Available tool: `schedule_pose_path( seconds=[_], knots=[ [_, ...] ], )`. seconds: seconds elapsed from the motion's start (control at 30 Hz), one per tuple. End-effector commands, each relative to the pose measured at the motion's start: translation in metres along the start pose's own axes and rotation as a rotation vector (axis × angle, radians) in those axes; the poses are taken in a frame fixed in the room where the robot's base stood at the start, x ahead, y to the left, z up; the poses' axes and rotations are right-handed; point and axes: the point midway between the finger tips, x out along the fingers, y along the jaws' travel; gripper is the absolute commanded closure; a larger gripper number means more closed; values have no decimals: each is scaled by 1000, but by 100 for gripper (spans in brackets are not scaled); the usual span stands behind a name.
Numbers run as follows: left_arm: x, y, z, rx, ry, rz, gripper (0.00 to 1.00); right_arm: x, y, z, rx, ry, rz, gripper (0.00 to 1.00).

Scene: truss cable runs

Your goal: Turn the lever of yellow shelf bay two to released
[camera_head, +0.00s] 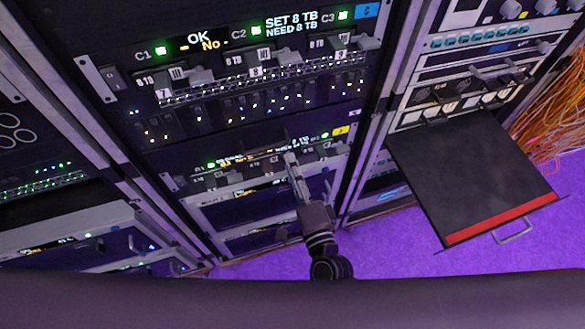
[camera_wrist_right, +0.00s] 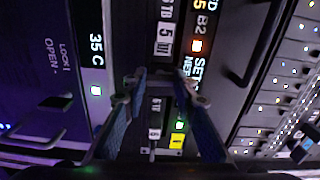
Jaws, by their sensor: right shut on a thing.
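The yellow shelf (camera_head: 341,130) is the lower shelf in the middle rack, marked by a yellow tag that also shows in the wrist view (camera_wrist_right: 177,141). My right gripper (camera_head: 290,162) reaches up to the middle of its row of bays. In the wrist view my right gripper (camera_wrist_right: 159,78) has its blue fingers on both sides of a small part, at the bay labelled B2 with an orange light (camera_wrist_right: 197,46). It is shut on what seems to be the bay two lever; the fingers mostly hide this, so its setting cannot be read. My left gripper is not in view.
Above is a blue-tagged shelf (camera_head: 366,11) with a lit display and several levers. A black drawer (camera_head: 470,175) with a red front edge sticks out at the right. Orange cables (camera_head: 553,120) hang at far right. Purple floor (camera_head: 390,245) is clear below.

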Motion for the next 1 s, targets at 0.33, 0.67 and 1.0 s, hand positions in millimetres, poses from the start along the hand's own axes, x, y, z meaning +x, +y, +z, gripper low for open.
schedule_pose_path(
  seconds=[0.33,0.67,1.0],
  knots=[
    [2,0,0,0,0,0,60,-1,2,0,62,-1,4,98],
    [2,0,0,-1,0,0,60,-1,2,0,65,0,4,98],
    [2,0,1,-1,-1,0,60,-1,1,0,62,0,2,67]
  ],
)
